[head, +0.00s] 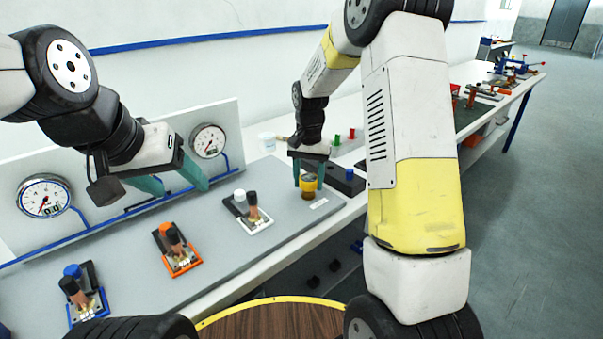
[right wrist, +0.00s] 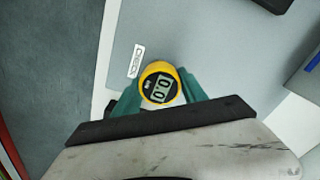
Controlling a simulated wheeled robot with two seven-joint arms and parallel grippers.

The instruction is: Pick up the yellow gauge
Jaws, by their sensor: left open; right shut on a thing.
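The yellow gauge (head: 309,187) is a small round device with a digital face, near the right end of the grey board. In the right wrist view the gauge (right wrist: 160,84) shows its yellow rim and display between two green fingers. My right gripper (head: 310,182) is shut on it from above; whether the gauge touches the board is hard to tell. My left gripper (head: 180,184) is open and empty, above the board at the left, well apart from the gauge.
White (head: 250,212), orange (head: 179,250) and blue (head: 87,297) clamp fixtures stand on the grey board (head: 225,265). Two dial gauges (head: 208,141) (head: 44,197) are on the upright panel behind. A dark block with a blue knob (head: 346,180) lies right of the yellow gauge.

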